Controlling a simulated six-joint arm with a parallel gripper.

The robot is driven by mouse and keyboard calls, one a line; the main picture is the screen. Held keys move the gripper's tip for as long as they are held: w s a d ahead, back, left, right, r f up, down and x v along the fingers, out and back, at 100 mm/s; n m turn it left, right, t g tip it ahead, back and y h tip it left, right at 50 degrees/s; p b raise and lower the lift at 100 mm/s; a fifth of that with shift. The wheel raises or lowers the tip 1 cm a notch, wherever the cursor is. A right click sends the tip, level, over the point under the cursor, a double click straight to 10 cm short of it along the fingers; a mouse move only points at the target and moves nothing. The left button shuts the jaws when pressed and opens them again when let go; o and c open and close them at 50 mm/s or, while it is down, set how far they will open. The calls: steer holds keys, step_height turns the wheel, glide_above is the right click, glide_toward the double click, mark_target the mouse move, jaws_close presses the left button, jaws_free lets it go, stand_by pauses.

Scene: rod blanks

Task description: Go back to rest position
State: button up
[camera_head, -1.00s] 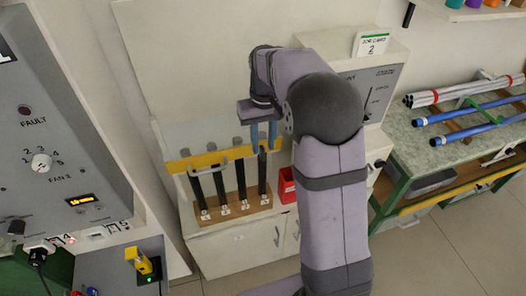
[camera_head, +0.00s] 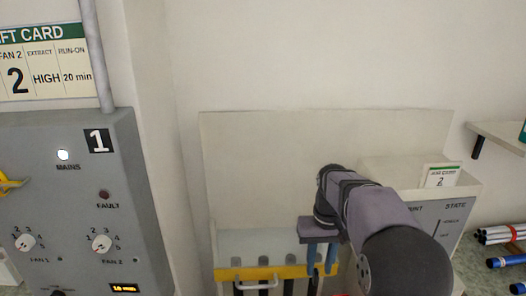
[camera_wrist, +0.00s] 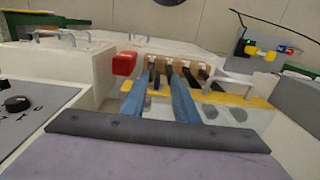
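My gripper (camera_head: 321,272) is at the lower middle of the head view, its two blue fingers pointing down in front of the right end of the yellow bar (camera_head: 262,272). In the wrist view my gripper (camera_wrist: 158,78) shows its fingers apart, with a clear gap and nothing held between them. Beyond them the black rods (camera_wrist: 188,79) stand in their wooden rack (camera_wrist: 222,72), behind the yellow bar. In the head view only the rod tops show at the bottom edge. My arm rises from the lower right.
A grey fan panel (camera_head: 75,200) stands at the left. A job-card cabinet (camera_head: 455,205) is at the right, with tubes (camera_head: 505,262) on a bench beyond. A red bin (camera_wrist: 124,63) sits beside the rack. The wall above is clear.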

steer(key=s+a+f, duration=0.1)
steer(key=s+f, duration=0.3)
steer(key=s, duration=0.7)
steer(key=s+a+f, duration=0.1)
steer(key=s+f, duration=0.4)
steer(key=s, duration=0.5)
steer(key=shift+s+a+f, duration=0.15)
steer(key=shift+s+a, duration=0.25)
steer(key=shift+f, duration=0.1)
